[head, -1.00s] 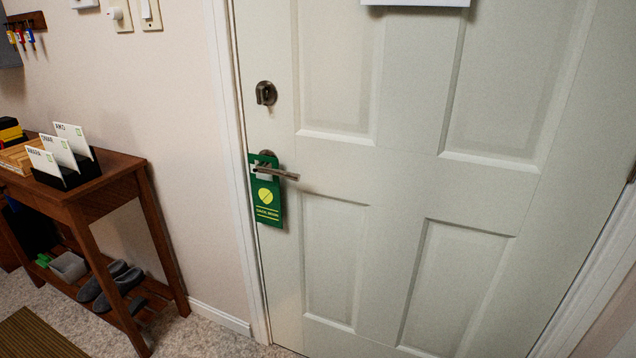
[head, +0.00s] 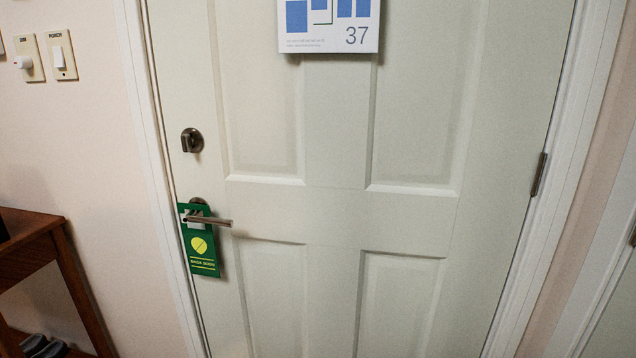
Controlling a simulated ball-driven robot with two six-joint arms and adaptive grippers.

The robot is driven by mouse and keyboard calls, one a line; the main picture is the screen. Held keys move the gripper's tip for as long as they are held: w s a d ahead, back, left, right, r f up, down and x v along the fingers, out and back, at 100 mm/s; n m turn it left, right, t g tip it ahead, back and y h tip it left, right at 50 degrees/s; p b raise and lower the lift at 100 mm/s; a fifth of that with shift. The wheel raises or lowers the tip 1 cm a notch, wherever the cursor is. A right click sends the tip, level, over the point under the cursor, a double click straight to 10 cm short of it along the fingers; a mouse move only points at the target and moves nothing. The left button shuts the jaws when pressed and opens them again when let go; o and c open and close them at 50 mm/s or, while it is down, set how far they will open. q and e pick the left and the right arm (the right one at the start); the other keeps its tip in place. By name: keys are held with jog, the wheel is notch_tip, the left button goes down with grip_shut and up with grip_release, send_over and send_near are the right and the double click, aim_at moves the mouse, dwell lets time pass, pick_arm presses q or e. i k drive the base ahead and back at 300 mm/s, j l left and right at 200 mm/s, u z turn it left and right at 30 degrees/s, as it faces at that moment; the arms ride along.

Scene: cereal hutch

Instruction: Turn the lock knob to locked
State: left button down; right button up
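The lock knob (head: 191,140) is a small dark metal thumb-turn on a round plate. It sits near the left edge of a pale, panelled door (head: 335,215), above the lever handle. Its thumb piece looks roughly upright. The lever handle (head: 212,220) points right, and a green hanger with a yellow disc (head: 202,250) hangs from it. The door looks closed in its frame. Neither of my grippers is in view.
A white sign with blue blocks and "37" (head: 350,40) is on the upper door. A hinge (head: 539,174) is at the right edge. Wall switches (head: 62,57) are at the upper left. A wooden table (head: 40,245) stands at the left. The space before the door looks clear.

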aim_at(188, 141)
jog(key=i+j, duration=0.1)
jog(key=j, duration=0.35)
jog(key=i+j, duration=0.1)
jog(key=j, duration=0.4)
jog(key=j+u, duration=0.1)
jog(key=j, duration=0.35)
jog(key=i, duration=0.05)
